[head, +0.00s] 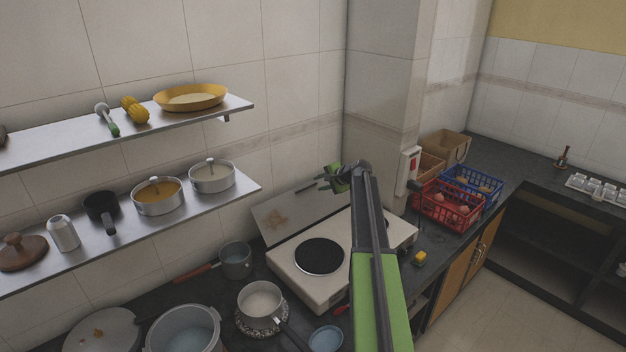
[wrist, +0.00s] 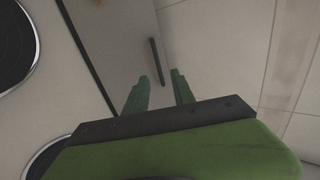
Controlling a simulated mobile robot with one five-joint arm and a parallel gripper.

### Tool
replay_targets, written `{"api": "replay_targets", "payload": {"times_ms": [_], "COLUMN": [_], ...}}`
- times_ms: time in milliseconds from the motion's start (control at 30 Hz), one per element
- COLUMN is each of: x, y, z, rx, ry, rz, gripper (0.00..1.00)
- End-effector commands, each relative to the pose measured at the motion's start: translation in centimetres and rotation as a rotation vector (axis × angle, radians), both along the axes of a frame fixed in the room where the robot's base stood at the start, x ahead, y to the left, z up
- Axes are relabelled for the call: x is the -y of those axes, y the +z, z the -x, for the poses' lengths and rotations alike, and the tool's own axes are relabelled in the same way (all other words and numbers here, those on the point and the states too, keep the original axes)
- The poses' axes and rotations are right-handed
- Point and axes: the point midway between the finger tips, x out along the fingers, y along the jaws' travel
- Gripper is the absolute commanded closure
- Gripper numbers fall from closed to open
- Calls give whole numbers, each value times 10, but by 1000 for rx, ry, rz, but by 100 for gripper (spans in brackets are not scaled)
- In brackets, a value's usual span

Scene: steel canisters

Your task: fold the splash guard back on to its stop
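The splash guard (head: 284,212) is a flat grey panel with a brown stain, along the wall side of the white two-plate cooker (head: 312,278). It stands tilted up from the cooker. In the wrist view the guard (wrist: 117,38) fills the upper middle, with a dark line along its cooker-side edge. A thin dark bar handle (wrist: 154,62) sits near its outer edge. My gripper (head: 323,180) is over the guard's far part.
A steel shelf (head: 238,190) with pots is at left, above the counter. A saucepan (head: 236,260) and a pot (head: 262,304) stand left of the cooker. A red basket (head: 447,207) and a wall switch box (head: 410,168) are to the right. Bare tiled wall lies behind the guard.

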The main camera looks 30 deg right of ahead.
Motion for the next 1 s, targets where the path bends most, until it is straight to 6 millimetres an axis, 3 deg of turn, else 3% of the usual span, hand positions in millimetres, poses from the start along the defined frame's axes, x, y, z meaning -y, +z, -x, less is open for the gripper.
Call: {"api": "replay_targets", "payload": {"times_ms": [33,100,400,1000], "x": [1,3,11,9], "y": [18,29,54,53], "z": [16,31,72,75], "rx": [1,1,0,-2], "ry": [-3,-3,1,6], "rz": [-1,-2,-2,1], "gripper": [69,69,69,69]}}
